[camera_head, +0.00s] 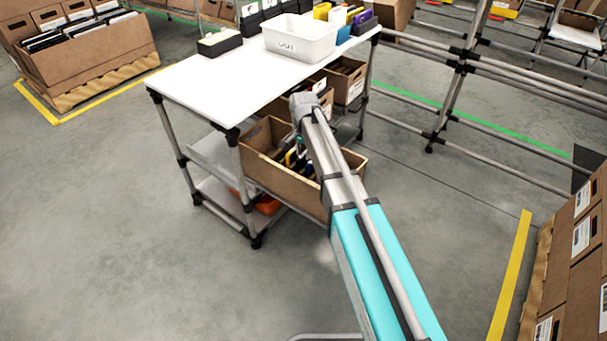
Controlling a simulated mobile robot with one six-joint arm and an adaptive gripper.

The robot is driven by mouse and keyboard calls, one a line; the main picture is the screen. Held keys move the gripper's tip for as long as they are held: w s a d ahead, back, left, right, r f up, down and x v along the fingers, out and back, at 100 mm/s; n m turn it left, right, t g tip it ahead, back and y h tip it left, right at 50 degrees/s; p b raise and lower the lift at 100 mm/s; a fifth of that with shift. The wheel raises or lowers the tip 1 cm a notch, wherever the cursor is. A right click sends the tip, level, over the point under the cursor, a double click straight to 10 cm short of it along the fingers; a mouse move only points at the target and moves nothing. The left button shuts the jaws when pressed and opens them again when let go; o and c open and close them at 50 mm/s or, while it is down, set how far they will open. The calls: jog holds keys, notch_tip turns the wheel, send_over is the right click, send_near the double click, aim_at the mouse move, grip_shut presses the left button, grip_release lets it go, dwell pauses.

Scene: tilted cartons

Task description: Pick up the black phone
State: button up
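I cannot pick out a black phone for certain. An open brown carton (285,186) sits tilted on the cart's middle shelf, its opening facing up and outward. Dark items with small yellow, blue and green parts (294,158) show inside it, too small to name. My arm reaches from the lower right up to the cart, and its far joint is above this carton. My gripper's fingers cannot be told apart from the dark shapes in the carton, and the arm covers part of the opening. Whether it holds anything does not show.
The white cart top (205,80) is just above the carton and bears a white bin (299,42) and a small dark box (219,43). Another brown carton (346,84) sits behind. An orange item (266,204) lies below. Stacked cartons (578,262) stand at right. Floor in front is clear.

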jog(key=shift+f+b, duration=0.5)
jog(key=shift+f, duration=0.3)
jog(key=shift+c, duration=0.3)
grip_shut()
